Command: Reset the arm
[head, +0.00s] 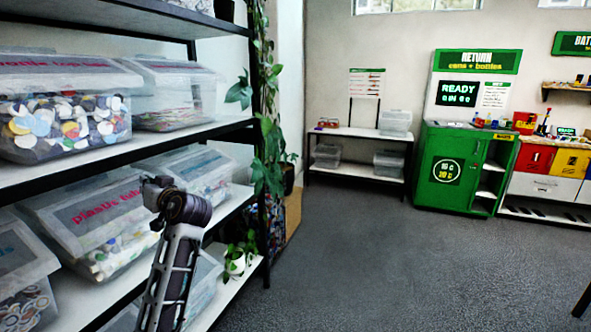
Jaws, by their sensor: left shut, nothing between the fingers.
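My left arm rises from the bottom left in front of the shelf unit. My left gripper (153,186) is dark and small at its top end, in front of the lower shelf's clear bins. It is shut with nothing in it, and its fingertips are hard to make out. I cannot tell whether it touches the bin behind it. My right gripper is not in view.
A shelf unit (215,130) at left holds clear bins of plastic caps (65,125), close to my left arm. Plants (268,150) hang at its end. A green return machine (455,165) and a low white shelf (355,133) stand far back. The grey floor (400,260) is clear.

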